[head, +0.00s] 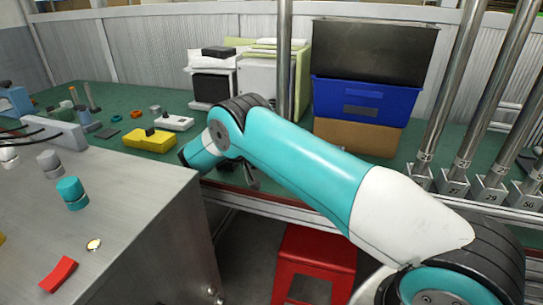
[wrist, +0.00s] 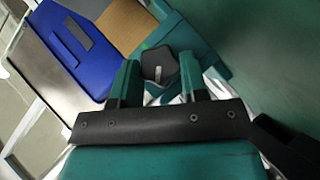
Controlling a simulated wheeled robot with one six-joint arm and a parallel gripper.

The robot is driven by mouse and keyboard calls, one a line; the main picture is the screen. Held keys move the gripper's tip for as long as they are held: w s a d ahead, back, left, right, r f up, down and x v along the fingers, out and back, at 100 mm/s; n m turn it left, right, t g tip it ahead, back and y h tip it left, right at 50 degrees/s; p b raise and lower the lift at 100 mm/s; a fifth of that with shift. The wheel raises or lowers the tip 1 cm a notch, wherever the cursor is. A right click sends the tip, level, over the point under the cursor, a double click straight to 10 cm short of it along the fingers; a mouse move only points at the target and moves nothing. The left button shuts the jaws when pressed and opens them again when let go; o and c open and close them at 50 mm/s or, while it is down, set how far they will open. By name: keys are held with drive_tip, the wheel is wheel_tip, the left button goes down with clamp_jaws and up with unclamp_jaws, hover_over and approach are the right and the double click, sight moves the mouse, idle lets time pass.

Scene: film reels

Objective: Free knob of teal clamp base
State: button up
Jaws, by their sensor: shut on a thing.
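In the wrist view my gripper (wrist: 158,72) has its two teal fingers on either side of a dark lobed knob (wrist: 159,62) and is shut on it. A small light strip shows just below the knob's middle. The teal clamp base (wrist: 205,52) lies around and behind the knob, with one block to the upper right. Part of the base is hidden by the fingers and the knob. In the head view my arm covers the knob and the clamp base, and the fingers cannot be made out.
Behind my arm stand a blue bin (head: 361,103), a black box (head: 375,52) and a cardboard box (head: 355,136) on the green bench. Steel posts (head: 448,95) stand at right. A metal cabinet (head: 125,235) is at left. A red stool (head: 313,255) is below.

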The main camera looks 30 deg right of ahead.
drive_tip(key=shift+f, duration=0.15)
drive_tip(key=o, duration=0.9)
drive_tip(key=shift+d, duration=0.1)
wheel_tip(320, 180, up, 20)
drive_tip(key=p, duration=1.2)
